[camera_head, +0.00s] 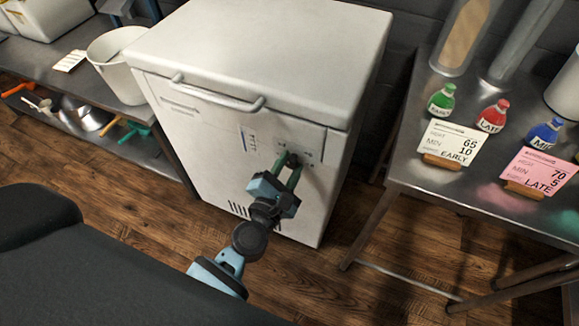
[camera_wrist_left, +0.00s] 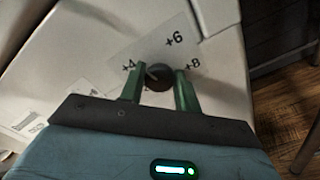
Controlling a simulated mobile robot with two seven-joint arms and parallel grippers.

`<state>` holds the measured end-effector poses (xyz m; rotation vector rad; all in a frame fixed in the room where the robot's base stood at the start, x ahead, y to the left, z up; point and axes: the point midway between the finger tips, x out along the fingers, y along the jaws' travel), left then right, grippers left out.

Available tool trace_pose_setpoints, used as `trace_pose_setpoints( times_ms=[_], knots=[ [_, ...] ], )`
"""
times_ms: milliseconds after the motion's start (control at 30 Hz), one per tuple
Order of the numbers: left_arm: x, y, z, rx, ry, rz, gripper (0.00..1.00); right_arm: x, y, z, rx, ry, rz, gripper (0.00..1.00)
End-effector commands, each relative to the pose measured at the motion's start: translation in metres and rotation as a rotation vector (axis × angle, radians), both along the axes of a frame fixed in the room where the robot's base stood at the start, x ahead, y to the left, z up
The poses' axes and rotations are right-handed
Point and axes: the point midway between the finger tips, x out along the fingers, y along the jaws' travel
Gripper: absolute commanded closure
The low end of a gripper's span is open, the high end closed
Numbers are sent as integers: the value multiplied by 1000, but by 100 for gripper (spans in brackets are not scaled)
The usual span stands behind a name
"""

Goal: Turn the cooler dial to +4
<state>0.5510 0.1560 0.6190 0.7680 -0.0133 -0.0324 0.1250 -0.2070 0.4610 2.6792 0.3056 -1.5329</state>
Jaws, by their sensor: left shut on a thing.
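The cooler (camera_head: 215,125) is a white chest with a rounded lid and a bar handle. Its dark round dial (camera_wrist_left: 158,77) sits on a pale panel on the front face, marked +4 at left, +6 at top and +8 at right in the left wrist view. A light mark on the dial shows on its left side, roughly toward +4; its exact angle is hard to tell. My left gripper (camera_head: 289,172) is shut on the dial, with one green finger on each side of it. The fingers also show in the left wrist view (camera_wrist_left: 160,86). My right gripper is not in view.
A metal table (camera_head: 420,190) at right holds green, red and blue bottles, two cards on wooden stands and tall cylinders. A metal shelf (camera_head: 60,75) at left holds a white bucket (camera_head: 108,68), with scoops and bowls below. Wooden floor lies in front of the cooler.

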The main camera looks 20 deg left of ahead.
Motion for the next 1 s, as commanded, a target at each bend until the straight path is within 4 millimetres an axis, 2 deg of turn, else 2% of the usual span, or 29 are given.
trace_pose_setpoints(
  times_ms=[500,1000],
  knots=[
    [-1,1,-1,-433,17,1,90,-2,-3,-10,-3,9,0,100],
    [-1,1,-1,-592,24,1,90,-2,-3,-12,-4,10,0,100]
  ],
)
